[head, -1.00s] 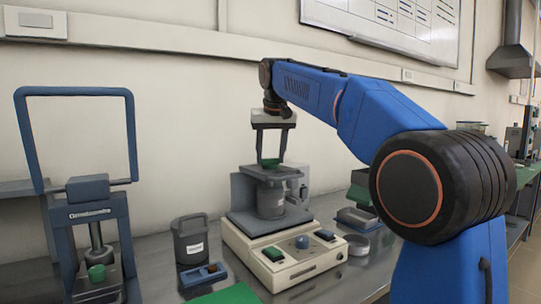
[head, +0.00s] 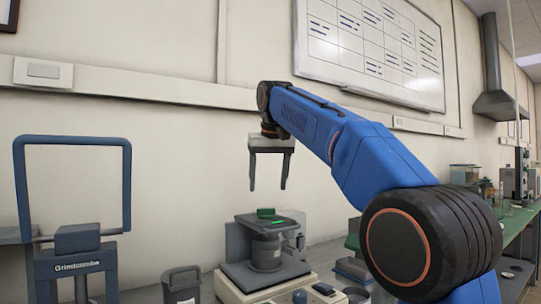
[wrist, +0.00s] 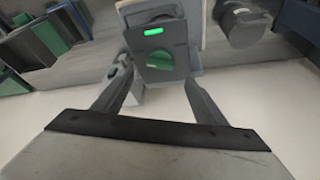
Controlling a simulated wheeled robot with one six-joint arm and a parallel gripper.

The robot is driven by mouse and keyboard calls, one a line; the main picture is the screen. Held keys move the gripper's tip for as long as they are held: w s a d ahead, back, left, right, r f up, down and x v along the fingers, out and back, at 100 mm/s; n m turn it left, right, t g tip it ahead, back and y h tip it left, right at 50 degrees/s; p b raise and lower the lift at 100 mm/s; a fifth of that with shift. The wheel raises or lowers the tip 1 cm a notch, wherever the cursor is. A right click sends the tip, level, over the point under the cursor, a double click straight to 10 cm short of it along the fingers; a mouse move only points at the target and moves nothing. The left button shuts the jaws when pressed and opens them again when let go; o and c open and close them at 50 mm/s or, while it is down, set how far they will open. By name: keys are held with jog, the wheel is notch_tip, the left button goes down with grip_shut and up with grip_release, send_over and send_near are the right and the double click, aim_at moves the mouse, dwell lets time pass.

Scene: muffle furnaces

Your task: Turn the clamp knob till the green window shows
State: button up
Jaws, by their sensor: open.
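The green clamp knob (head: 265,212) sits on top of the grey clamp over a grey jar (head: 266,253) on the cream machine (head: 232,291). In the wrist view the knob (wrist: 160,60) lies on a dark plate (wrist: 178,71), with a bright green window (wrist: 153,32) lit beside it. The window also shows as a small green strip in the head view (head: 278,222). My gripper (head: 268,188) is open and empty above the knob, fingers pointing down, apart from it.
A blue-framed press (head: 75,262) with a tall handle stands at the left. A dark lidded can (head: 182,285) stands between it and the machine. A whiteboard (head: 375,45) hangs on the wall behind. The air around my gripper is clear.

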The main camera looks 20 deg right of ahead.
jog(key=v, duration=0.9)
jog(key=shift+r, duration=0.2)
jog(key=shift+s, duration=0.15)
